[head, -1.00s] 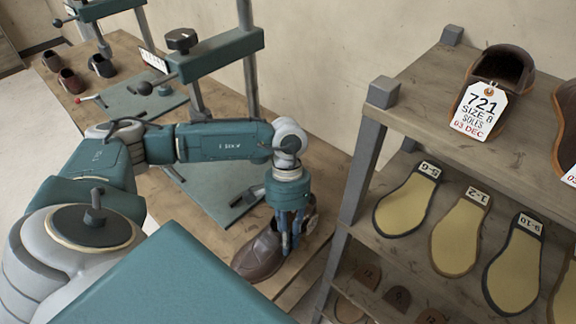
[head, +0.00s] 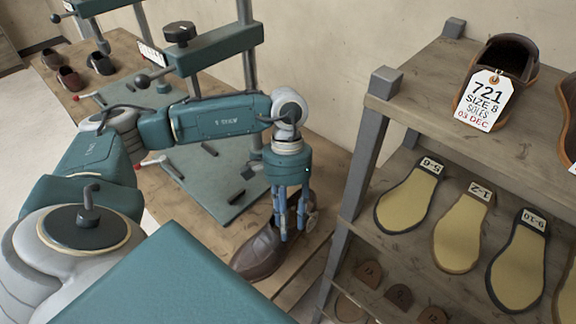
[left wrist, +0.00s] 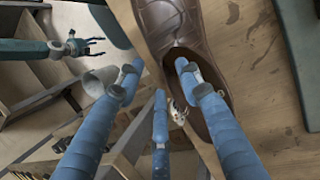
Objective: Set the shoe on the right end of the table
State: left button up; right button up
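The dark brown shoe (head: 258,254) sits on the right end of the wooden table (head: 170,212), below my left gripper (head: 292,236). In the left wrist view the shoe (left wrist: 182,22) shows its laced front and part of its opening. My left gripper's blue fingers (left wrist: 158,76) are spread apart at the shoe's heel end. One finger overlaps the opening and the others are outside; exact contact is unclear. A small tag (left wrist: 178,112) hangs at the shoe's side. My right gripper (left wrist: 92,45) shows far off in the left wrist view, its dark fingers spread and empty.
A teal stitching machine (head: 215,55) with a flat bed stands on the table behind my arm. Several small shoes (head: 70,78) are at its far left end. A shelf rack (head: 365,175) with tagged shoes and soles stands close on the right.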

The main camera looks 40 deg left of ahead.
pick_arm(q)
jog(key=b+v, duration=0.1)
jog(key=v, duration=0.6)
dwell(0.4)
